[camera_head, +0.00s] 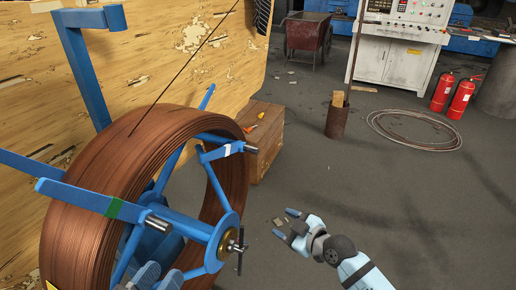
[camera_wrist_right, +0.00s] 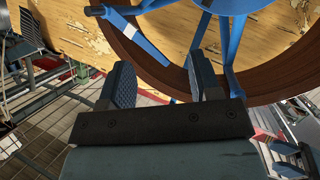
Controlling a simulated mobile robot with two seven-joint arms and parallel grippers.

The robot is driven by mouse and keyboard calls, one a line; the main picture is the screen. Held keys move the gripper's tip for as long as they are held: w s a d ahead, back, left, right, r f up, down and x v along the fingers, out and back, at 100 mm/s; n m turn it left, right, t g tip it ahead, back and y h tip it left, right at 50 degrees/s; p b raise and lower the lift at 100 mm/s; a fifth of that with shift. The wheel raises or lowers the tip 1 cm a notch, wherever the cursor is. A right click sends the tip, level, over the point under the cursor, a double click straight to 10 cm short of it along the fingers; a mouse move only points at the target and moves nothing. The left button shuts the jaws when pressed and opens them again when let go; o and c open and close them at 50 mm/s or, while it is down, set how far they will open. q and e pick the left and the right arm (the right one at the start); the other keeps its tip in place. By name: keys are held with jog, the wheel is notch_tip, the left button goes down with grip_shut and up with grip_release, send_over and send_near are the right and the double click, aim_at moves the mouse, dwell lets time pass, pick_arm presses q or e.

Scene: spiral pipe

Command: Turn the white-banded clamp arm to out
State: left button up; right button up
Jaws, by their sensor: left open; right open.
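The white-banded clamp arm (camera_head: 216,153) is a short blue bar near the upper right of the reel. My right gripper (camera_head: 288,222) is open and empty, right of the reel hub and below the clamp arm, apart from both. In the right wrist view its fingers (camera_wrist_right: 163,85) are spread below the blue spokes. My left gripper (camera_head: 160,277) is open at the bottom edge, low in front of the reel; its lower part is cut off.
A green-banded blue arm (camera_head: 88,200) reaches across the coil at left. The hub (camera_head: 228,243) has a T-handle sticking out. A wooden crate (camera_head: 265,145) stands behind the reel. The floor right of the reel is clear up to a rusty bin (camera_head: 338,118) and coiled cable (camera_head: 415,130).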

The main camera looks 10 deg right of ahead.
pick_arm(q)
jog(key=s+a+f+n+g+y, duration=0.1)
jog(key=s+a+f+g+y, duration=0.15)
jog(key=f, duration=1.05)
jog(key=s+a+f+g+y, duration=0.1)
jog(key=a+f+g+y, duration=0.2)
jog(key=f, duration=0.9)
pick_arm(e)
jog(key=s+d+f+m+g+h, duration=0.15)
jog(key=s+f+m, duration=0.3)
jog(key=s, duration=0.65)
jog(key=s+d+f+m+h, duration=0.1)
jog(key=s+f+m+h, duration=0.25)
jog(key=s+f, duration=0.45)
pick_arm(q)
notch_tip(320, 180, up, 15)
jog(key=a+t+p, duration=0.1)
jog(key=a+p, duration=0.2)
jog(key=p, duration=1.6)
jog(key=shift+s+f, duration=0.15)
jog(key=shift+s, duration=0.25)
pick_arm(e)
jog(key=s+r, duration=0.1)
jog(key=r, duration=0.7)
jog(key=s+d+r, duration=0.1)
jog(key=s+r, duration=0.1)
jog(key=r, duration=0.7)
jog(key=shift+s+r+m, duration=0.2)
jog(key=shift+s+m, duration=0.1)
jog(key=shift+m, duration=0.1)
